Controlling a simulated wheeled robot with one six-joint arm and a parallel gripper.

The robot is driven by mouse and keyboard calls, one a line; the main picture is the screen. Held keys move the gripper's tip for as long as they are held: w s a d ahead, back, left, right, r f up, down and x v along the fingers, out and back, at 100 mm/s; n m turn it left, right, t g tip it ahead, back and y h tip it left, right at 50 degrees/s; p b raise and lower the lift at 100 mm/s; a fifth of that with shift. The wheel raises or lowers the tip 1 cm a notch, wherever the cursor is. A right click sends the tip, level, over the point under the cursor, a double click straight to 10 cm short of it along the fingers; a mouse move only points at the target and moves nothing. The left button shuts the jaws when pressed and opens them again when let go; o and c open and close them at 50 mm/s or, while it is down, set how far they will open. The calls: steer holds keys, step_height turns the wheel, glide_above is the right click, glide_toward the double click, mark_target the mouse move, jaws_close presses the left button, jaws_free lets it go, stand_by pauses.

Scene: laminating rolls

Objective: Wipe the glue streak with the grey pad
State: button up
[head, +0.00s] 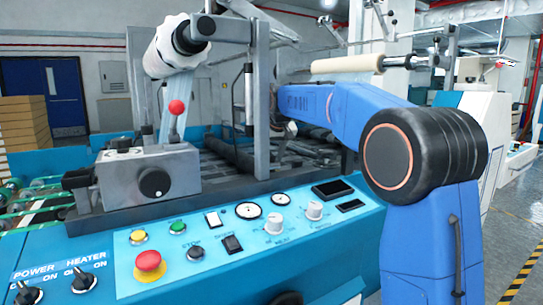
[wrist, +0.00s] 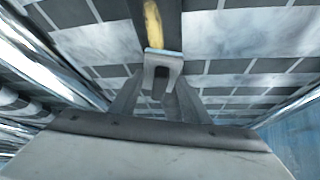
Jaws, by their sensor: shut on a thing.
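The glue streak (wrist: 152,24) is a short yellow-amber mark at the top middle of the wrist view, on a dark strip. My gripper (wrist: 160,85) points at this surface, its two fingers closed on the grey pad (wrist: 163,60). The pad is a small light-grey block just below the streak's lower end in the picture; whether it touches the surface is unclear. In the head view my blue arm reaches left over the machine; the pad and streak cannot be made out there.
Shiny metal bars (wrist: 40,65) flank the work area in the wrist view. In the head view, a grey post (head: 261,95) stands near my arm. The blue control panel (head: 330,235) with knobs and buttons lies in front, and a grey block with a red-knobbed lever (head: 176,108) stands left.

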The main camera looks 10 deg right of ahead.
mark_target(277, 165)
steer(key=shift+f, duration=0.2)
steer(key=shift+s, duration=0.1)
steer(key=shift+s+d+r, duration=0.1)
steer(key=shift+s+d, duration=0.15)
steer(key=shift+s, duration=0.5)
steer(key=shift+s+d+f, duration=0.1)
steer(key=shift+s+d, duration=0.1)
steer(key=shift+s, duration=0.5)
steer(key=shift+s+d+r, duration=0.1)
steer(key=shift+s+d, duration=0.15)
steer(key=shift+s, duration=0.5)
steer(key=shift+s+d+f, duration=0.1)
steer(key=shift+s+d, duration=0.1)
steer(key=shift+s, duration=0.45)
steer(key=shift+s+d+f, duration=0.1)
steer(key=shift+s+d, duration=0.1)
steer(key=shift+s, duration=0.4)
steer(key=shift+s+d+r, duration=0.1)
steer(key=shift+s+d, duration=0.2)
steer(key=shift+s, duration=0.55)
steer(key=shift+s+d, duration=0.3)
steer(key=shift+s, duration=0.55)
steer(key=shift+w+r, duration=0.1)
steer(key=shift+w+a, duration=0.6)
steer(key=shift+w, duration=1.1)
steer(key=shift+w+a, duration=0.55)
steer(key=shift+w, duration=1.2)
steer(key=shift+w+a, duration=0.6)
steer(key=shift+w, duration=1.1)
